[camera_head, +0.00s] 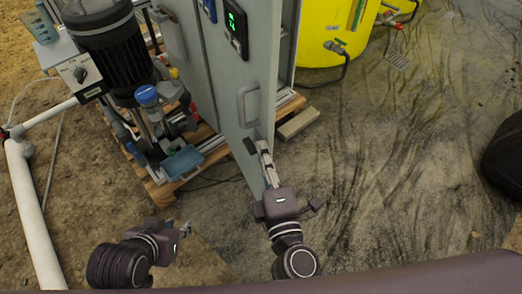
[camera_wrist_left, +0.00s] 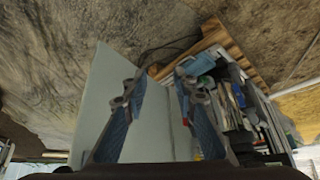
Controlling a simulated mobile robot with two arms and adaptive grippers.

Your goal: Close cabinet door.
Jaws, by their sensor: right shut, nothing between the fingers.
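The cabinet door (camera_head: 228,85) is a tall grey-green panel standing out from the cabinet (camera_head: 289,45), open, in the middle of the head view. It carries a grey handle (camera_head: 248,104) and a display with green digits (camera_head: 236,24). My right gripper (camera_head: 262,148) is shut and empty, in front of the door's lower part below the handle; I cannot tell whether it touches. My left gripper (camera_head: 186,228) is open and empty, low and left of the door. In the left wrist view, its spread fingers (camera_wrist_left: 158,76) stand before a pale panel (camera_wrist_left: 105,95), apparently the door.
A black pump motor (camera_head: 108,45) and pipework stand left of the door on a wooden pallet (camera_head: 160,188). A white pipe (camera_head: 32,215) runs along the left. A yellow tank (camera_head: 325,35) is behind. The floor (camera_head: 385,160) to the right is mostly clear, with a black round object (camera_head: 505,160) at the edge.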

